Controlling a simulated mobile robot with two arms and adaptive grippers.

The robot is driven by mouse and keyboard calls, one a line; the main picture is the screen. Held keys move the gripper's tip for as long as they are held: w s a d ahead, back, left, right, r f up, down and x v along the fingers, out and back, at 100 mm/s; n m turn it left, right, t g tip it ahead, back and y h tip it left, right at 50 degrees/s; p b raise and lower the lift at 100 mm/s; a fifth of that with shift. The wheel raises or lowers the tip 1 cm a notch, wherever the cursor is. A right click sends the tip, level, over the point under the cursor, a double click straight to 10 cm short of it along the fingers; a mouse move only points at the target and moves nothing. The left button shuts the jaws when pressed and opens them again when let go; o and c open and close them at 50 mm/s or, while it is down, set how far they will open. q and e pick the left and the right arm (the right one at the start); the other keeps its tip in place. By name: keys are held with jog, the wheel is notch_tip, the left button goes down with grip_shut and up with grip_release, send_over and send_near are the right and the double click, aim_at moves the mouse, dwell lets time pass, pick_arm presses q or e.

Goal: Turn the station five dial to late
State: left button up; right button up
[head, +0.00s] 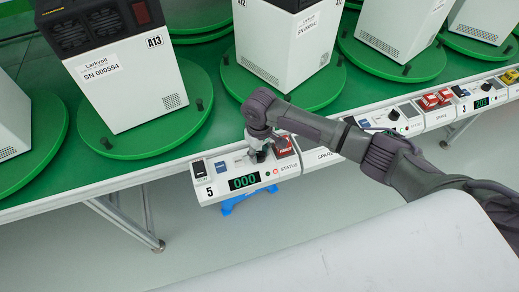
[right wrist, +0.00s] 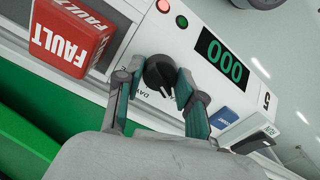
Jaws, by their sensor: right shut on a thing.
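The station five panel (head: 213,188) carries the number 5, a display reading 000 and a STATUS label. Its black dial (right wrist: 160,73) with a white pointer line shows in the right wrist view, where it sits between the two fingers of my right gripper (right wrist: 153,88). The fingers are shut on the dial from both sides. The lettering by the dial is mostly hidden by the fingers, so I cannot read its setting. In the head view my right gripper (head: 257,153) is over the panel and hides most of the dial. My left gripper is not in view.
A red FAULT button (right wrist: 72,37) is beside the dial, with a blue button (right wrist: 223,117) on the other side. A lit red lamp (right wrist: 163,6) is near the display (right wrist: 222,57). White units (head: 130,85) stand on green turntables (head: 185,125) behind the panel.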

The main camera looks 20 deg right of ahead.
jog(key=m+p, duration=0.2)
jog(key=p, duration=0.1)
jog(key=m+p, duration=0.6)
jog(key=shift+r, duration=0.3)
jog(key=m+p, duration=0.3)
jog(key=m, duration=0.1)
jog(key=shift+f, duration=0.1)
jog(key=m+p, duration=0.2)
jog(key=m, duration=0.2)
jog(key=m+p, duration=0.1)
jog(key=m, duration=0.2)
jog(key=shift+w+m, duration=0.1)
jog(key=shift+m, duration=0.2)
jog(key=m, duration=0.3)
jog(key=shift+f+m+p, duration=0.1)
jog(key=shift+m+p, duration=0.2)
jog(key=shift+m, duration=1.9)
